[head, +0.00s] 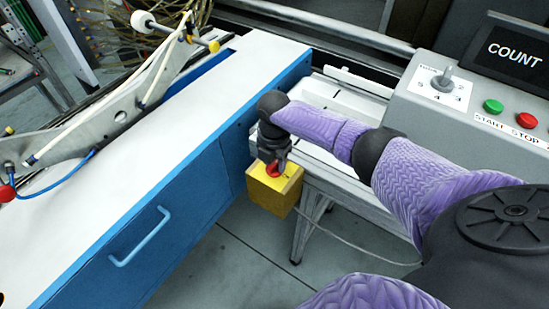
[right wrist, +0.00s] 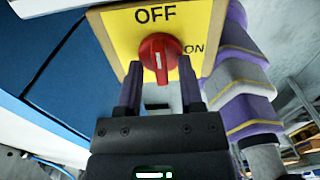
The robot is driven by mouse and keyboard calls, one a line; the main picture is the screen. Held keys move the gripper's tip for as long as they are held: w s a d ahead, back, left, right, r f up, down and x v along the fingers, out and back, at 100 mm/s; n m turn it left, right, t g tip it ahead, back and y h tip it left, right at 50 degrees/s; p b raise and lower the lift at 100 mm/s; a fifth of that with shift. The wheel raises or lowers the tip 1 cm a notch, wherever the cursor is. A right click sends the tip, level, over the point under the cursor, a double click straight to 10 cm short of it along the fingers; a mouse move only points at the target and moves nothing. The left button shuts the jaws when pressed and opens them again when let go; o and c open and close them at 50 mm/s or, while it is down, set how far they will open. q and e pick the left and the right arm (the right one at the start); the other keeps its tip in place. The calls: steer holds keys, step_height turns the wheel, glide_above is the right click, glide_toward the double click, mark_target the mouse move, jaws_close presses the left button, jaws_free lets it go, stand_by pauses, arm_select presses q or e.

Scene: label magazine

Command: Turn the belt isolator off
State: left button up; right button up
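The belt isolator is a yellow box (head: 270,196) with a red rotary knob (head: 273,170), at the end of the blue-sided bench in the head view. In the right wrist view its yellow face (right wrist: 112,20) reads OFF above the red knob (right wrist: 159,47) and ON to the right. The knob's white mark stands upright, toward OFF. My right gripper (right wrist: 159,68) is open, its fingers apart on either side of the knob's lower part; I cannot tell whether either touches it. In the head view the right gripper (head: 274,160) is over the box. My left gripper is not in view.
A white-topped blue bench (head: 95,245) with a handle stands left of the isolator. A grey control panel (head: 435,105) with a selector knob, green START button (head: 493,106), red STOP button (head: 526,121) and COUNT display (head: 515,53) is at the right. A cable trails below the box.

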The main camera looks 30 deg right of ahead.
mark_target(274, 163)
step_height(274, 163, up, 10)
steer(key=p, duration=0.4)
stand_by(0.3)
